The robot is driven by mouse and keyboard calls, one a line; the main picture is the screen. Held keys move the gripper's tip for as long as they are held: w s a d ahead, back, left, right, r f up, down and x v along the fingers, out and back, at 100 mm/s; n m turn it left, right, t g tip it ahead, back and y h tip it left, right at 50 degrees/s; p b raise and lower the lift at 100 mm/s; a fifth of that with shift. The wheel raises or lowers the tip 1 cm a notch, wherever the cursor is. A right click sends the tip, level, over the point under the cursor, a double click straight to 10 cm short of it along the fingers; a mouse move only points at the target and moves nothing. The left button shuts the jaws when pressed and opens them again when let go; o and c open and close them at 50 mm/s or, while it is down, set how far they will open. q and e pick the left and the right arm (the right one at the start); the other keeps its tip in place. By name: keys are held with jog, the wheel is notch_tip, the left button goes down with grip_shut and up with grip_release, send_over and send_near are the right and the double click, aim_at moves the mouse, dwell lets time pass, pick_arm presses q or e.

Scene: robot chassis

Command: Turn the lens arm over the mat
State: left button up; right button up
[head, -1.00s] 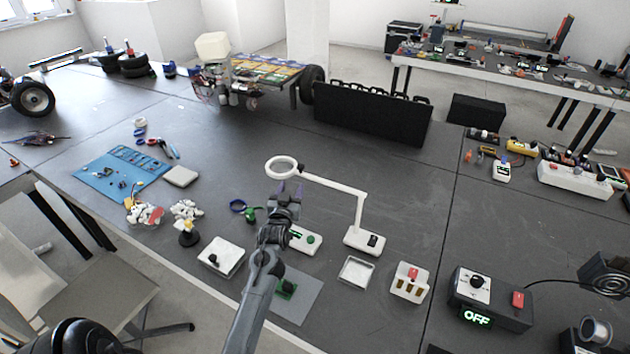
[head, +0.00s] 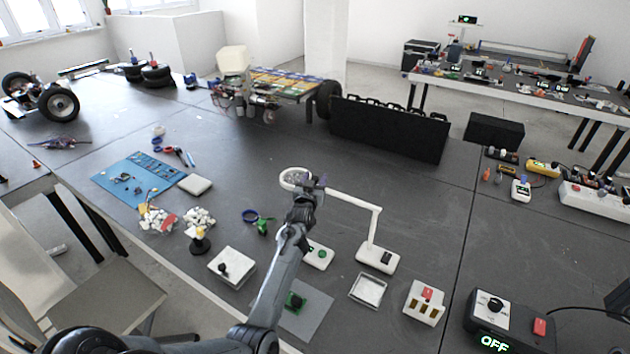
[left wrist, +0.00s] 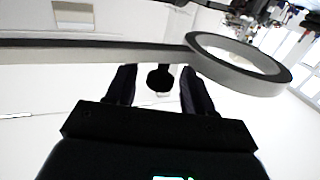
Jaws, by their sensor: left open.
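The white magnifier lamp has its base (head: 377,258) on the dark table, with an upright post and a long lens arm (head: 350,199) reaching left to a round lens ring (head: 287,179). My left gripper (head: 312,182) is open at the lens end of the arm. In the left wrist view its fingers (left wrist: 158,82) stand on either side of a black knob (left wrist: 160,79), with the white bar crossing behind and the lens ring (left wrist: 240,64) at right. Contact with the knob cannot be told. The grey mat (head: 318,312) lies nearer me, with a green board (head: 294,301) on it, partly hidden by my arm.
A white device with a green button (head: 319,254) stands between my forearm and the lamp base.

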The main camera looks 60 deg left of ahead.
pick_arm(q)
jog(key=shift+w+a, duration=0.15)
jog(key=shift+c, duration=0.5)
grip_shut()
